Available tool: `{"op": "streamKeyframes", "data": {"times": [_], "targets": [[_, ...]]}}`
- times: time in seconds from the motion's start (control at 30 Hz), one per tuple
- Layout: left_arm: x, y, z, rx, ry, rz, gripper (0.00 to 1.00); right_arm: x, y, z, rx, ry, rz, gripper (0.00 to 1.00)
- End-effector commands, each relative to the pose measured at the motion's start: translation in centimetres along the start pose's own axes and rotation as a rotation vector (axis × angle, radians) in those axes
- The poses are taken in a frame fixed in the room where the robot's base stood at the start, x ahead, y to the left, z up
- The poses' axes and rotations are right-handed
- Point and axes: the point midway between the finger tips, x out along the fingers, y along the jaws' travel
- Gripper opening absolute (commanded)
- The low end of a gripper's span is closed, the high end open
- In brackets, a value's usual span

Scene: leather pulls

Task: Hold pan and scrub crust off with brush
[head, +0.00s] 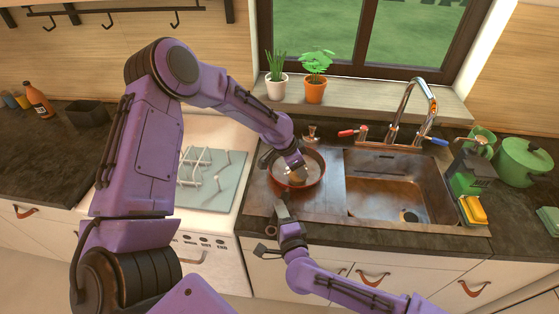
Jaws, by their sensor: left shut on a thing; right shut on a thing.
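The pan (316,166) has a reddish rim and sits on the metal drainboard left of the sink basin. My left gripper (294,168) comes down over the pan from above and is shut on the brush (296,176), a small tan-brown shape inside the pan. Most of the brush is hidden by the gripper. My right gripper (284,207) is at the pan's near side, shut on the pan, seemingly at its handle; the grip itself is small and partly hidden. Any crust in the pan is too small to make out.
The sink basin (385,195) with a faucet (413,105) is right of the pan. A stove with a glass top (225,185) is at left. Potted plants (315,85) stand on the sill. A yellow sponge (473,209) and a green pot (523,160) are at right.

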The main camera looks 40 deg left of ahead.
Motion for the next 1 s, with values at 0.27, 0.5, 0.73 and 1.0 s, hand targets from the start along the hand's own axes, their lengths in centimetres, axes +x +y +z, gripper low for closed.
{"op": "streamKeyframes", "data": {"times": [0.27,0.5,0.73,1.0], "targets": [[1.2,-1.7,-2.2,0.0,-0.001,-0.001,0.2,0.0,0.0,0.0,-0.001,-0.001,-0.001,0.0],[1.6,-2.5,-3.4,0.001,-0.002,-0.001,0.2,0.0,0.0,0.0,-0.001,0.0,-0.001,0.0],[2.2,-3.8,-5.2,0.0,-0.001,-0.001,0.2,0.0,-0.1,0.1,-0.001,-0.002,-0.001,0.0],[1.4,-2.6,-3.6,0.0,0.0,0.001,0.2,0.0,0.0,0.0,0.0,-0.001,-0.001,0.0]]}}
